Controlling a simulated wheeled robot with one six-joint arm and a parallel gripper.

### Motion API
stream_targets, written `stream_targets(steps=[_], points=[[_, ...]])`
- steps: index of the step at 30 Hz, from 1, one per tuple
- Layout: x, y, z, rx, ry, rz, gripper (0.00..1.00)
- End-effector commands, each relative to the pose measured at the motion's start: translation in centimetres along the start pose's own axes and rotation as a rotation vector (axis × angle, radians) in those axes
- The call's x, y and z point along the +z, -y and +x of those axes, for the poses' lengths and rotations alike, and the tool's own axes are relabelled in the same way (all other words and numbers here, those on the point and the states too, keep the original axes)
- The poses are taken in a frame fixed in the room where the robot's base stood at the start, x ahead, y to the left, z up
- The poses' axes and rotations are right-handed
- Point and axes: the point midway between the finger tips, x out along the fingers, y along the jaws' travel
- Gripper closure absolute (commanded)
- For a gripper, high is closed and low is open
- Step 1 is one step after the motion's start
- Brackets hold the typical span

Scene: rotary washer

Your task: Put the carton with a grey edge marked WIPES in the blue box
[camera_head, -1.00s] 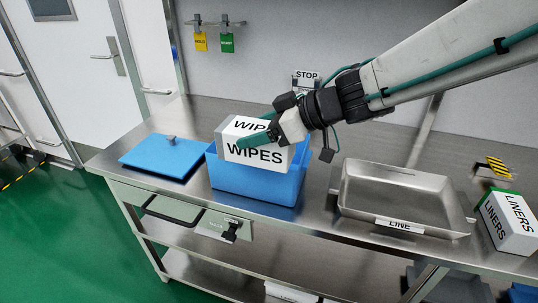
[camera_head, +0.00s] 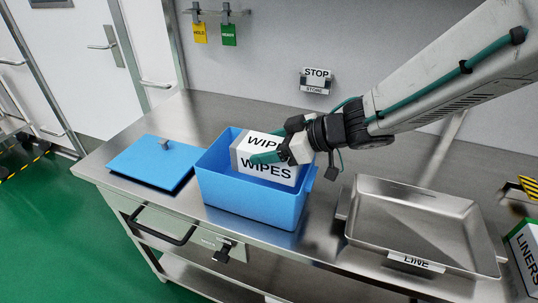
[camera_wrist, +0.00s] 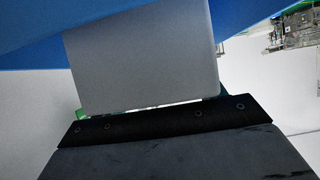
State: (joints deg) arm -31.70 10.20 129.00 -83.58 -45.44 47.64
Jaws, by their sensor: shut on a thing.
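The white carton marked WIPES (camera_head: 270,162) has a grey edge at its left end. My gripper (camera_head: 276,155) is shut on the carton near its right end. The blue box (camera_head: 252,200) stands open on the steel bench, and the carton is at its opening, its lower part hidden behind the box's front wall. I cannot tell whether the carton touches the box floor. In the wrist view a plain grey face of the carton (camera_wrist: 145,60) fills the middle, with the blue box (camera_wrist: 30,35) behind it.
The blue lid (camera_head: 150,163) with a knob lies on the bench left of the box. A steel tray (camera_head: 420,225) labelled LINE stands to the right. A carton marked LINERS (camera_head: 526,250) is at the right edge.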

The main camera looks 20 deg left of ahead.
Motion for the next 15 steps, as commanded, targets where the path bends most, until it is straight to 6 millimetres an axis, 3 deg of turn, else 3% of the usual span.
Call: stream_targets(steps=[5, 15], points=[[2.0, 0.0, 1.1, -0.001, 0.001, 0.003, 0.63], [2.2, 0.0, 1.3, 0.000, 0.000, 0.001, 0.63]])
